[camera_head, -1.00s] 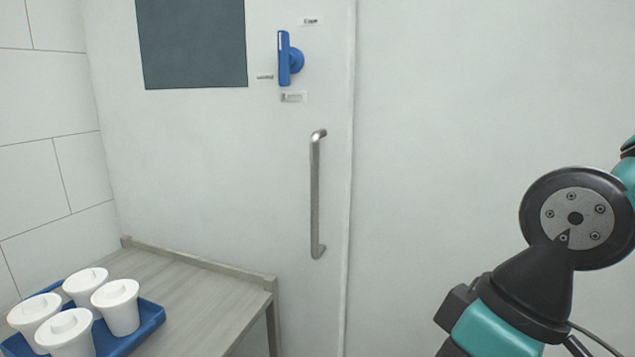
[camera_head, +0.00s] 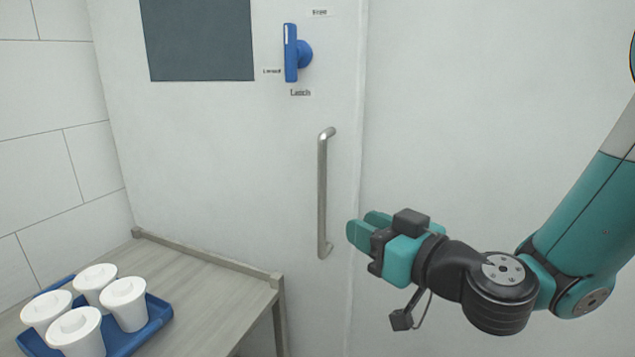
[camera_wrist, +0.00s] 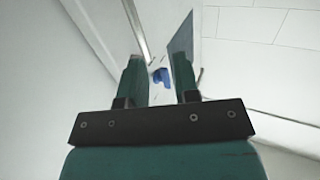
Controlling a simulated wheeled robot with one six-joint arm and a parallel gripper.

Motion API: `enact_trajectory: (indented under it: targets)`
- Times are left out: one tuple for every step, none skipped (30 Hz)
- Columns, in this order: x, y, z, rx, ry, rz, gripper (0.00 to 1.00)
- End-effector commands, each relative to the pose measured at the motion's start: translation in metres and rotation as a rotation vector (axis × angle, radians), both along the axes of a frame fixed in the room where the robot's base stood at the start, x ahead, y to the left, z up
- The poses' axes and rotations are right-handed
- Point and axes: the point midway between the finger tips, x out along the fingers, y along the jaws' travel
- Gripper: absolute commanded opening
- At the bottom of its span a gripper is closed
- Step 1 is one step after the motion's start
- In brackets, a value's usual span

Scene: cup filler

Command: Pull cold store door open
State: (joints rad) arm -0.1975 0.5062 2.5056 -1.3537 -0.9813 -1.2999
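The white cold store door (camera_head: 220,150) is shut in its frame, with a dark window at the top. Its steel bar handle (camera_head: 322,195) stands vertical near the door's right edge; it also shows in the wrist view (camera_wrist: 137,30). The blue latch lever (camera_head: 291,53) above it is upright; in the wrist view the latch (camera_wrist: 161,76) appears between the fingers. My gripper (camera_head: 362,228) is just right of the handle's lower end, pointing left, apart from it in the picture. Its fingers are spread with nothing between them, as the wrist view (camera_wrist: 158,80) shows.
A grey wooden table (camera_head: 215,290) stands at the lower left in front of the door. On it a blue tray (camera_head: 150,325) carries several white lidded cups (camera_head: 125,303). The plain wall (camera_head: 480,110) right of the door is clear.

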Motion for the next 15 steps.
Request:
enact_trajectory:
  targets:
    - [0.008, -0.007, -0.003, -0.001, -0.004, -0.051, 0.29]
    - [0.011, -0.010, -0.004, 0.000, -0.008, -0.077, 0.29]
    - [0.015, -0.014, -0.005, -0.003, -0.013, -0.104, 0.29]
    - [0.018, -0.015, -0.006, -0.004, -0.015, -0.118, 0.29]
    - [0.020, -0.016, -0.006, -0.006, -0.016, -0.129, 0.29]
    - [0.022, -0.016, -0.005, -0.007, -0.018, -0.137, 0.29]
    - [0.025, -0.016, -0.005, -0.007, -0.020, -0.140, 0.29]
    - [0.027, -0.014, -0.004, -0.008, -0.019, -0.141, 0.29]
    - [0.030, -0.012, -0.003, -0.008, -0.019, -0.140, 0.29]
    - [0.033, -0.010, -0.002, -0.007, -0.019, -0.139, 0.29]
    - [0.036, -0.007, -0.001, -0.008, -0.018, -0.139, 0.29]
    - [0.040, -0.003, -0.001, -0.007, -0.018, -0.138, 0.29]
    - [0.044, 0.000, 0.000, -0.007, -0.019, -0.138, 0.29]
    - [0.047, 0.002, 0.001, -0.007, -0.018, -0.138, 0.29]
    - [0.052, 0.005, 0.001, -0.008, -0.018, -0.138, 0.29]
